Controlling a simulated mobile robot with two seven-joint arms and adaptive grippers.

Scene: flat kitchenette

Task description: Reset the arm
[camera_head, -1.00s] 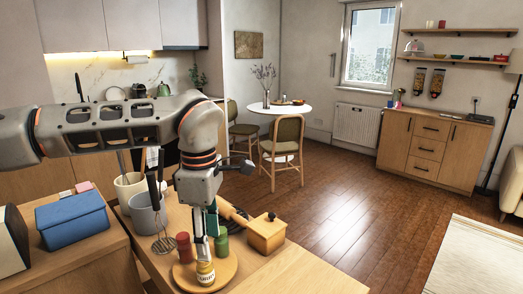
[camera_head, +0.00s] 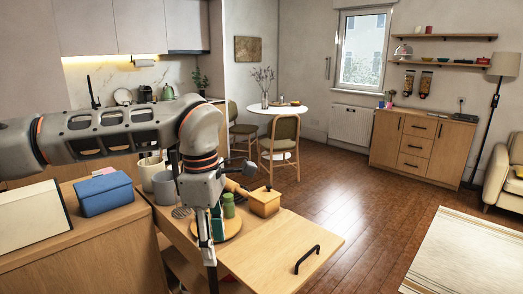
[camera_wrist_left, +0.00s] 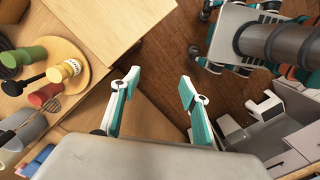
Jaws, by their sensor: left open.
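My left gripper (camera_head: 205,248) hangs pointing down in the head view, in front of the round wooden board (camera_head: 233,228) on the wooden counter. In the left wrist view the gripper (camera_wrist_left: 157,96) has its two teal fingers spread, with nothing between them. My right gripper cannot be made out in either view.
A green mill (camera_head: 228,206) and a wooden box grinder (camera_head: 264,202) stand near the board. Grey and white crocks (camera_head: 163,189) and a blue box (camera_head: 103,194) are to the left. A black handle (camera_head: 307,260) is on the wood panel at right. Floor (camera_head: 350,215) is open beyond.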

